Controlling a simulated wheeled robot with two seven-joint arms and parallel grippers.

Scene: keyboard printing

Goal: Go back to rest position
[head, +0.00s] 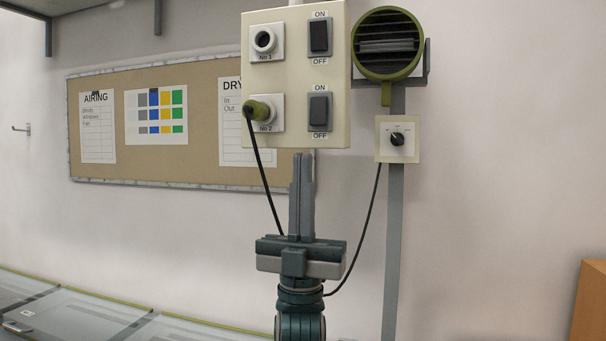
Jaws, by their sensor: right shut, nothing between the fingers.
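My right gripper (301,160) stands upright in the middle of the head view, its fingers together and pointing up. Nothing shows between the fingers. Its tips are just below the lower edge of a cream switch panel (288,78) in the picture, and I cannot tell how far in front of the wall it is. My left gripper is not in view.
The panel has two sockets and two switches; a green plug (261,110) with a black cable sits in the lower socket. A green round fan (387,43) and a dial box (397,139) are at right. A cork board (200,170) hangs behind. A wooden piece (590,300) stands lower right.

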